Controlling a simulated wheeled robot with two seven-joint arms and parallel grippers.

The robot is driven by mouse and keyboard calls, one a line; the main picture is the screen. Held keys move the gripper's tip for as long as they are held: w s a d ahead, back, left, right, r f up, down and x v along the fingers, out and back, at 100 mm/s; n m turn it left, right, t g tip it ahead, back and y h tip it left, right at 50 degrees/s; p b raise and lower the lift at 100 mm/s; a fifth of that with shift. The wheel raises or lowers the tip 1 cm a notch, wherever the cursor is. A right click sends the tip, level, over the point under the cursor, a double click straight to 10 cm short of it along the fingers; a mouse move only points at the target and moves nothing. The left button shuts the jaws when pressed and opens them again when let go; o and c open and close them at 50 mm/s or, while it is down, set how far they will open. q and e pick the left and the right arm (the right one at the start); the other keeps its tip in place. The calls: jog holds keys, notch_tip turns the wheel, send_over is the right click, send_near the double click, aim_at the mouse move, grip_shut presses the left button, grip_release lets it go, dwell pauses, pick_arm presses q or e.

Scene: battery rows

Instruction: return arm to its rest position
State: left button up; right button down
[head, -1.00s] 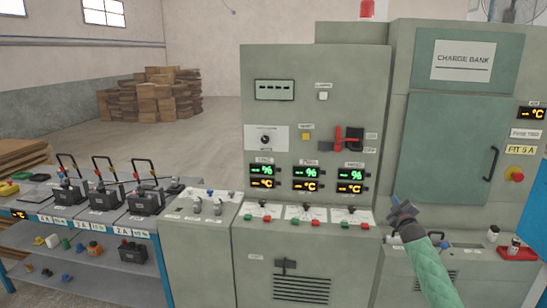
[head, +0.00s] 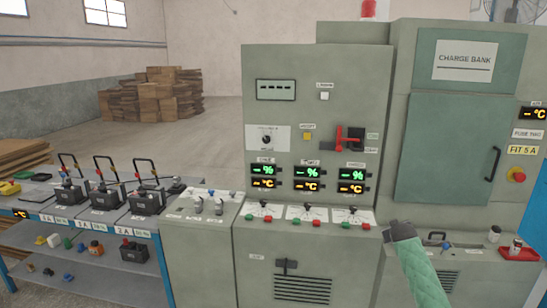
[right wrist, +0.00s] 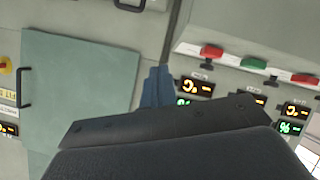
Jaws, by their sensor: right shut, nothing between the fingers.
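My right arm (head: 422,272) in its green sleeve rises into the lower right of the head view, in front of the grey cabinets. Its dark end (head: 400,231) shows there, but the fingers cannot be made out. In the right wrist view the blue fingers of my right gripper (right wrist: 157,86) are shut together, with nothing between them. The fingers are seen against the grey cabinet fronts. My left gripper is not in view.
The control panel (head: 318,110) with a red-handled switch (head: 350,142) stands behind the arm. The charge bank cabinet (head: 452,130) is to its right. A shelf (head: 95,270) with several batteries is at the left. Open floor (head: 130,152) lies behind the shelf.

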jog(key=s+a+f+g+y, duration=0.15)
jog(key=s+a+f, duration=0.35)
jog(key=s+f, duration=0.6)
jog(key=s+a+f+g, duration=0.3)
jog(key=s+a+f, duration=0.35)
jog(key=f, duration=0.65)
jog(key=s+a+f+g+y, duration=0.1)
jog(key=s+a+f+g, duration=0.15)
jog(key=s+f, duration=1)
jog(key=s+a+f+g, duration=0.1)
jog(key=s+a+f, duration=0.4)
jog(key=s, duration=0.9)
jog(key=s+a+f+g+y, duration=0.1)
jog(key=s+a+f, duration=0.4)
jog(key=s, duration=0.9)
jog(key=s+a+f+g, duration=0.2)
jog(key=s+a+f, duration=0.3)
jog(key=s, duration=0.9)
jog(key=shift+s+a+f, duration=0.15)
jog(key=shift+a+f, duration=0.25)
jog(key=shift+f, duration=0.35)
jog(key=shift+y, duration=0.25)
